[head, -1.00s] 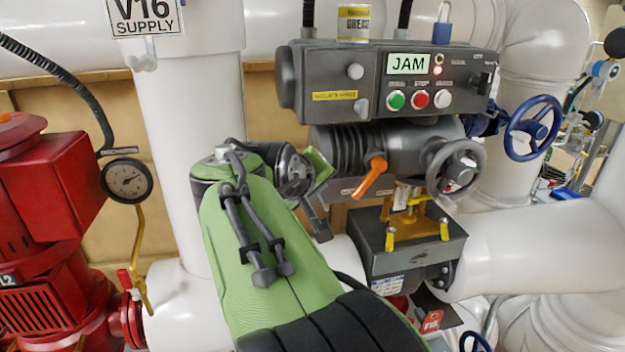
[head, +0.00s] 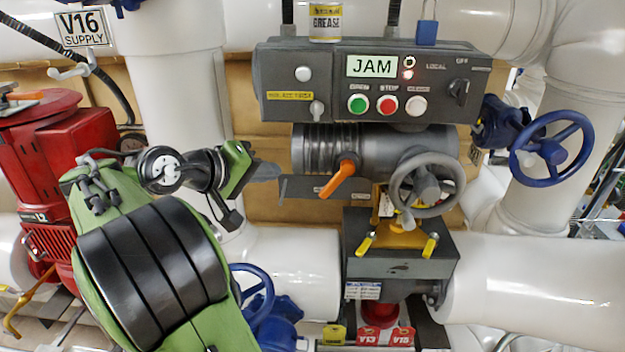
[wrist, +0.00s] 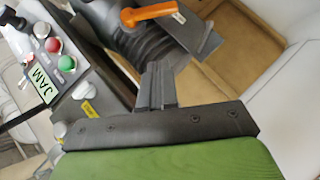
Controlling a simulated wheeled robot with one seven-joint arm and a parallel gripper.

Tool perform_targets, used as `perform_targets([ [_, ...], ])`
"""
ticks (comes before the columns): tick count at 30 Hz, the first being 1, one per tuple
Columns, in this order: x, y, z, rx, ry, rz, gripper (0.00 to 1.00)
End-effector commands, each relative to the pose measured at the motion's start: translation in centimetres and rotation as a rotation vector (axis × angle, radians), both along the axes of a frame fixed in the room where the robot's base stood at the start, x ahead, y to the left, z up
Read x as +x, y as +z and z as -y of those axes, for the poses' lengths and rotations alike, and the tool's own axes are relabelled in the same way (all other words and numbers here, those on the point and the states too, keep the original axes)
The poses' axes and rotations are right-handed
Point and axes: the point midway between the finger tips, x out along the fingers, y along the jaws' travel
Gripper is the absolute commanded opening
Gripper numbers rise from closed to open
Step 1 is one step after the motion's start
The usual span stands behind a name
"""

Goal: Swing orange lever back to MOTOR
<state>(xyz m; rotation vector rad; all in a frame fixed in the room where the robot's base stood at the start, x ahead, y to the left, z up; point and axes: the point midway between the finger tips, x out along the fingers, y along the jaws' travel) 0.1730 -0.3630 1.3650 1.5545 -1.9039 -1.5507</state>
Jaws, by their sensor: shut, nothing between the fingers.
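The orange lever (head: 339,179) is on the front of the grey ribbed actuator (head: 380,150), below the control box. It slants down and to the left from its pivot. In the wrist view the orange lever (wrist: 153,14) shows at the top, beyond the fingertips and apart from them. My gripper (head: 268,171) is left of the lever in the head view, with a gap between them. Its fingers are together and empty; the shut fingers also show in the wrist view (wrist: 157,86). The label plate (head: 300,188) behind the lever is too small to read.
The control box (head: 365,85) reads JAM and has several buttons and a selector switch. A grey handwheel (head: 427,185) is right of the lever. Yellow-handled parts (head: 365,243) are below. A grease can (head: 325,22) and blue padlock (head: 427,30) are on top. A blue handwheel (head: 550,140) is farther right.

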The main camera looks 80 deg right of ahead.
Motion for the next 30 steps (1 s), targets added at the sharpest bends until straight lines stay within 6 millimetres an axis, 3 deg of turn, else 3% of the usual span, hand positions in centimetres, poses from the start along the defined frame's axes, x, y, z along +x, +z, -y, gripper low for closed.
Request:
perform_targets([
  [8, -0.7, -0.6, 1.1, 0.0, -0.004, -0.001, 0.0],
  [21, -4.7, -4.6, 8.5, 0.002, -0.005, 0.001, 0.0],
  [30, -7.3, -6.5, 8.9, 0.001, 0.002, 0.003, 0.0],
])
